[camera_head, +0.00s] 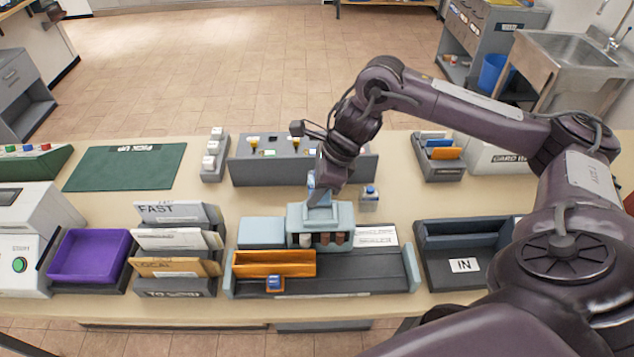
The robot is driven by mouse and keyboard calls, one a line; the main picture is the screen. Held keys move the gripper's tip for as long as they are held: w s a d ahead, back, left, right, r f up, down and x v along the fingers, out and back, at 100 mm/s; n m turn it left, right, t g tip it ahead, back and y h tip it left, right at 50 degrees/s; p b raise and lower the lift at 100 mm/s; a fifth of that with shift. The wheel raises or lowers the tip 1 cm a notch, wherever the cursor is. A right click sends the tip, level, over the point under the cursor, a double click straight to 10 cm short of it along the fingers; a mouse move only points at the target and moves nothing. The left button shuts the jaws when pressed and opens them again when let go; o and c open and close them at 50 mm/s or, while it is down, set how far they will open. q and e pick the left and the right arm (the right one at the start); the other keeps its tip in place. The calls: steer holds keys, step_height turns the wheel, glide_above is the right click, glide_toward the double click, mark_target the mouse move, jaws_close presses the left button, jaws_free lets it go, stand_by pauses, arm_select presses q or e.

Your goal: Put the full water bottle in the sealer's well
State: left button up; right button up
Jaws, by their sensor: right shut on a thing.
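My right gripper (323,186) reaches down over the sealer (346,216), a light blue-grey machine on a dark grey bed. The gripper is shut on a blue thing (318,187), which seems to be a water bottle; the fingers hide much of it. It is at the top of the sealer, and I cannot tell whether it is inside the well or just above it. My left gripper is not in view.
A grey control box (250,173) stands behind the sealer. An orange tray (275,262) and small blue block (275,284) lie on its bed. Letter slots (175,240) and a purple bin (90,255) are left; an IN tray (462,265) is right.

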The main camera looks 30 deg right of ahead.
steer(key=shift+d+n, duration=0.25)
steer(key=shift+n, duration=0.05)
steer(key=shift+f+b, duration=1.1)
steer(key=shift+f, duration=0.7)
steer(key=shift+w+a+f+b, duration=0.15)
steer(key=shift+b, duration=0.15)
steer(key=shift+f, duration=0.1)
steer(key=shift+f+b, duration=0.55)
steer(key=shift+b, duration=0.15)
